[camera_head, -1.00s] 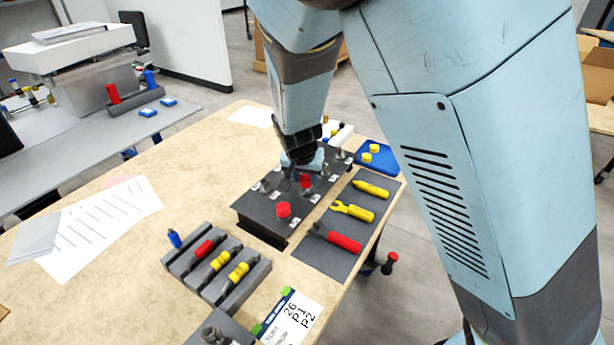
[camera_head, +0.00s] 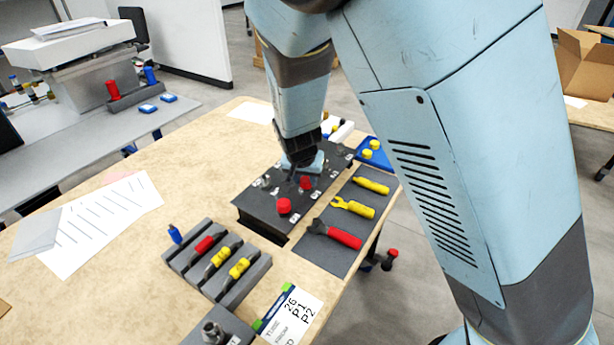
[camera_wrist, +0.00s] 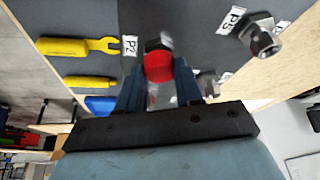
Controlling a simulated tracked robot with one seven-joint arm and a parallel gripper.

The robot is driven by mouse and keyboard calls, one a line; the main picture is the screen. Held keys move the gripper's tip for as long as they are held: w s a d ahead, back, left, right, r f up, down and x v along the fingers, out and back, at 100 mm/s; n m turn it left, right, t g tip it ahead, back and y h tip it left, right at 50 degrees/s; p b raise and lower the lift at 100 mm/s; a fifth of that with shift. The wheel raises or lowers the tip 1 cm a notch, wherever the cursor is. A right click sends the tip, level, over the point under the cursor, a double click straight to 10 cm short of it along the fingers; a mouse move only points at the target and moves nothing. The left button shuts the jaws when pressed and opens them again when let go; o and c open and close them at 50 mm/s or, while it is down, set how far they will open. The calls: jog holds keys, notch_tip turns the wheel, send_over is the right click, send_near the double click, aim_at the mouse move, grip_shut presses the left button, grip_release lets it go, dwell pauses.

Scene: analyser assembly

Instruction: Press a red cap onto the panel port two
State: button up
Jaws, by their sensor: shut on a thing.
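My gripper (camera_wrist: 158,80) is shut on a red cap (camera_wrist: 158,68), with one dark finger on each side of it. In the wrist view the cap is right against a metal port fitting (camera_wrist: 156,43) beside the label P2 (camera_wrist: 130,45). I cannot tell how far it is pushed on. In the head view my gripper (camera_head: 302,162) is low over the dark panel (camera_head: 262,208), and a red cap (camera_head: 305,183) shows just below it. Another red cap (camera_head: 284,205) sits on the panel nearer the front corner.
A mat with a yellow wrench (camera_head: 353,207), a yellow tool (camera_head: 372,186) and a red-handled tool (camera_head: 338,234) lies right of the panel. A blue tray (camera_head: 374,157) with yellow caps is behind it. A grey rack (camera_head: 238,285) stands in front. Port P5's metal fitting (camera_wrist: 262,40) is nearby.

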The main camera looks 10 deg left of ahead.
jog(key=o, duration=1.1)
jog(key=shift+c, duration=0.2)
jog(key=v, duration=1.3)
jog(key=shift+r, duration=0.25)
jog(key=shift+s, duration=0.1)
